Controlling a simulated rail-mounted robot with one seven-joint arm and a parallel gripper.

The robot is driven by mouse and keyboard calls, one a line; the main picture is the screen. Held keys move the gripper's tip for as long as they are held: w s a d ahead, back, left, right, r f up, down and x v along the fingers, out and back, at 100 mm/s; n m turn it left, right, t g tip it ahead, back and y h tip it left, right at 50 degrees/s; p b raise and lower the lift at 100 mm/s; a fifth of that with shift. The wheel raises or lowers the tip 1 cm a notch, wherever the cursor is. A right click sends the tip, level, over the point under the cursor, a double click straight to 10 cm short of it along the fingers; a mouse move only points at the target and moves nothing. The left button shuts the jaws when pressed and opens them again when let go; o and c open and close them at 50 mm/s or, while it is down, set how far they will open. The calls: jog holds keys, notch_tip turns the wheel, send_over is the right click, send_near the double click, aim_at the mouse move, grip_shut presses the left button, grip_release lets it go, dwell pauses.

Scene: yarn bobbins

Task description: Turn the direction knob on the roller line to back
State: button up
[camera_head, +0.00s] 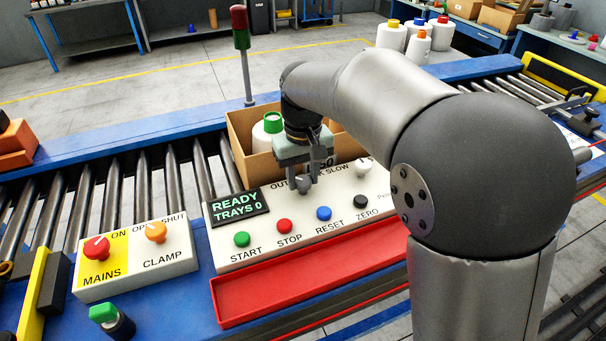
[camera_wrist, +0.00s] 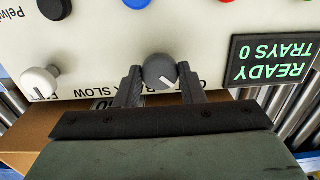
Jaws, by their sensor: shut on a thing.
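The direction knob (camera_wrist: 160,71) is grey and round with a white pointer mark, on the white panel (camera_wrist: 105,45). My gripper (camera_wrist: 160,80) is shut on it, one finger on each side. In the wrist view, which sees the panel upside down, the mark slants to the lower right, toward the partly covered OUT label. The BACK label is partly hidden by the left finger. In the head view my gripper (camera_head: 303,186) reaches down onto the panel's back part and mostly hides the knob.
A white speed knob (camera_head: 363,165) stands to the right. Green, red, blue and black buttons (camera_head: 324,213) line the panel front. A display (camera_head: 239,207) reads READY, TRAYS 0. Behind is a cardboard box (camera_head: 240,140) with a green-topped bobbin (camera_head: 262,138). A red tray (camera_head: 310,285) lies in front.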

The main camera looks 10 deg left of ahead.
jog(key=shift+m, duration=0.3)
jog(key=m, duration=0.3)
jog(key=shift+m, duration=0.3)
jog(key=m, duration=0.4)
jog(key=shift+m+p, duration=0.3)
jog(key=m, duration=0.4)
jog(key=shift+m, duration=2.5)
jog(key=o, duration=1)
jog(key=shift+r, duration=0.1)
